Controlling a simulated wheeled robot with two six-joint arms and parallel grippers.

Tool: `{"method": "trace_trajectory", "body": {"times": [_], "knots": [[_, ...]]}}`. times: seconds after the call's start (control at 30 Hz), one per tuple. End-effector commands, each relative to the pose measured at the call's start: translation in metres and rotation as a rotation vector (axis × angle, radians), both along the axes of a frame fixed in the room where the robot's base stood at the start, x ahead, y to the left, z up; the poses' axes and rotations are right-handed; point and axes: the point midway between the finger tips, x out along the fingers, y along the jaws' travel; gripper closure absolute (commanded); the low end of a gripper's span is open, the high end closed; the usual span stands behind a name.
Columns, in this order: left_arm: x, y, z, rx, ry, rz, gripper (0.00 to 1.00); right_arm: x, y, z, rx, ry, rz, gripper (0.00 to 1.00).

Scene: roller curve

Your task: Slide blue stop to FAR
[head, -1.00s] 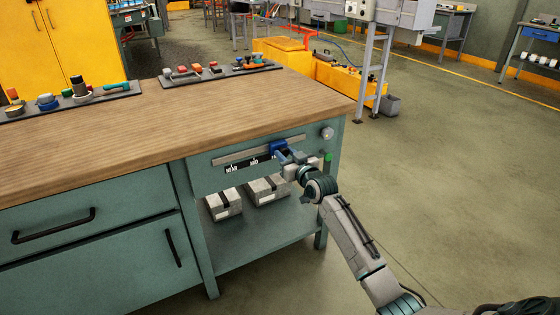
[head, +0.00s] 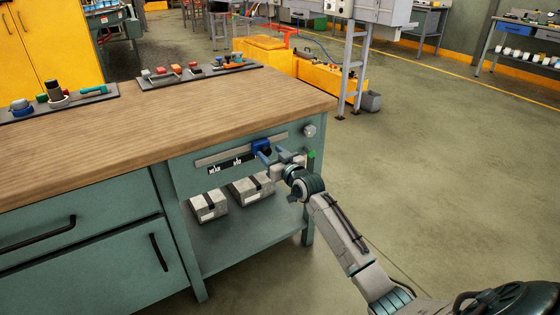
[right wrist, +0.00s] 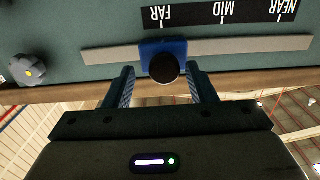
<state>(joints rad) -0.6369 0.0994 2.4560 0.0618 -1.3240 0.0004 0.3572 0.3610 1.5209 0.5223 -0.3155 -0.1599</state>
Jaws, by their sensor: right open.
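The blue stop (head: 261,147) sits on a pale rail (head: 215,159) on the front of the green workbench, toward the rail's right end. In the right wrist view, which is upside down, the blue stop (right wrist: 150,47) with its round black knob (right wrist: 164,68) lines up with the FAR mark on the black label strip (right wrist: 220,13). My right gripper (head: 267,154) is at the stop. In the wrist view its two open fingers (right wrist: 162,72) stand either side of the knob, with gaps visible. My left gripper is not in view.
A grey round knob (head: 309,131) is on the bench front right of the rail. A green piece (head: 312,154) is below it. Grey boxes (head: 209,205) stand on the shelf underneath. The wooden top (head: 170,120) overhangs above. Floor to the right is clear.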

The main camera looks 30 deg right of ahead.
Motion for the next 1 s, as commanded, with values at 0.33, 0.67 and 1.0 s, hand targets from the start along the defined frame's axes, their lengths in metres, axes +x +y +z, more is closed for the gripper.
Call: {"method": "trace_trajectory", "body": {"times": [0.33, 0.67, 1.0], "knots": [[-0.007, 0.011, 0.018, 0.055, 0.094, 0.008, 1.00, -0.062, -0.004, 0.001, -0.004, 0.002, 0.000, 0.49], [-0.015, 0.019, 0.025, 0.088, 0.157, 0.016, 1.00, -0.098, -0.006, 0.001, -0.002, 0.000, -0.001, 0.49], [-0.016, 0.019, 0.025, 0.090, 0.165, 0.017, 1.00, -0.100, -0.006, 0.000, 0.000, -0.001, -0.001, 0.49]]}}
